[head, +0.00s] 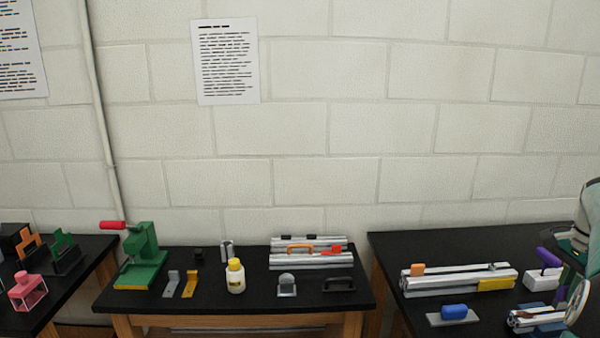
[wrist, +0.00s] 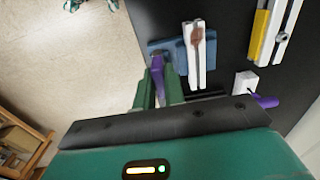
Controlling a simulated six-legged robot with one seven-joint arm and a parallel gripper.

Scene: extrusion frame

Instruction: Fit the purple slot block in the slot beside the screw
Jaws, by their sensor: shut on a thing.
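My gripper (wrist: 160,88) is shut on the purple slot block (wrist: 157,68), which shows between its green fingers in the wrist view. The block's lower part is hidden by the fingers. Just right of its tip a short pale slotted extrusion (wrist: 195,62) sits on a blue base (wrist: 166,46); it also shows at the right in the head view (head: 519,321). A brownish piece (wrist: 197,35) lies on its slot; I cannot tell whether it is the screw. Whether the block touches the base is unclear.
A long extrusion (head: 450,279) with an orange block (head: 417,269) and a yellow block (head: 495,284) lies behind. A white block with a purple handle (head: 548,258) stands right of it. A blue piece (head: 454,311) lies on a grey plate. A table edge is left in the wrist view.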

